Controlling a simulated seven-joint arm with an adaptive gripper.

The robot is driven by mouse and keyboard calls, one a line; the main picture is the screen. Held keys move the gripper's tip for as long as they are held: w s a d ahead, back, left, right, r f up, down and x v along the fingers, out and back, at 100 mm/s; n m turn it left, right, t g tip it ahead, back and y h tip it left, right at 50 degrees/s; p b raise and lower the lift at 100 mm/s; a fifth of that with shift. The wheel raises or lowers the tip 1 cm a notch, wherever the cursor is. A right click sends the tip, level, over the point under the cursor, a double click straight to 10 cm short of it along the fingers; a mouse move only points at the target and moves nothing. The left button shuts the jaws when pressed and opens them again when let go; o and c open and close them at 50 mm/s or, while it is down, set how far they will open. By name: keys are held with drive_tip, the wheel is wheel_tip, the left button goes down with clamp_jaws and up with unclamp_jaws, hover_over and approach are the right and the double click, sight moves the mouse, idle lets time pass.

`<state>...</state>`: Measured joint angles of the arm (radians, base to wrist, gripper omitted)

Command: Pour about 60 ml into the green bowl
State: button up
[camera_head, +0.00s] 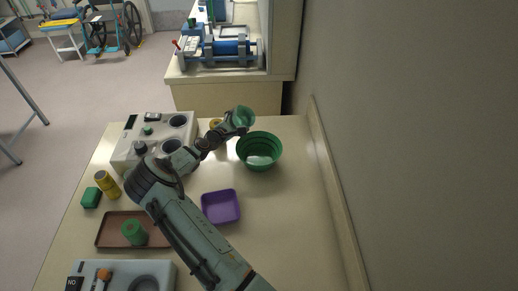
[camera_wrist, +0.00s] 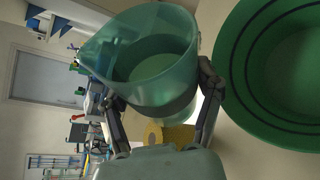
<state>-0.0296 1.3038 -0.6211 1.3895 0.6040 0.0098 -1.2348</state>
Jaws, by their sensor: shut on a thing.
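The green bowl (camera_head: 259,158) stands on the counter, right of my gripper, with a pale patch at its bottom. It fills the right side of the wrist view (camera_wrist: 284,70). My gripper (camera_head: 230,125) is shut on a translucent green jug (camera_head: 244,116), beside and above the bowl's far left rim. In the wrist view, the fingers of my gripper (camera_wrist: 160,105) are on either side of the jug (camera_wrist: 150,60). A level inside the jug looks like liquid. No stream shows between jug and bowl.
A purple tray (camera_head: 220,206) lies nearer on the counter. A brown tray (camera_head: 117,229) with a green cylinder (camera_head: 134,233), a yellow can (camera_head: 106,184) and a green block (camera_head: 91,197) are at left. A grey-white device (camera_head: 128,147) stands behind my arm. The counter's right side is clear beside the wall.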

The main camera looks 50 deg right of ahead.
drive_tip(key=shift+f, duration=0.2)
drive_tip(key=shift+w+n+g, duration=0.25)
drive_tip(key=shift+n+g, duration=0.05)
drive_tip(key=shift+n, duration=0.2)
drive_tip(key=w+r+n+g, duration=0.1)
drive_tip(key=w+r+n+g+b, duration=0.1)
drive_tip(key=w+n, duration=0.1)
drive_tip(key=shift+w+r+n+y, duration=0.15)
drive_tip(key=shift+r+n+y, duration=0.15)
drive_tip(key=shift+r, duration=0.1)
drive_tip(key=shift+w+f+n+g, duration=0.25)
drive_tip(key=shift+w+n+g, duration=0.1)
drive_tip(key=shift+n+g, duration=0.25)
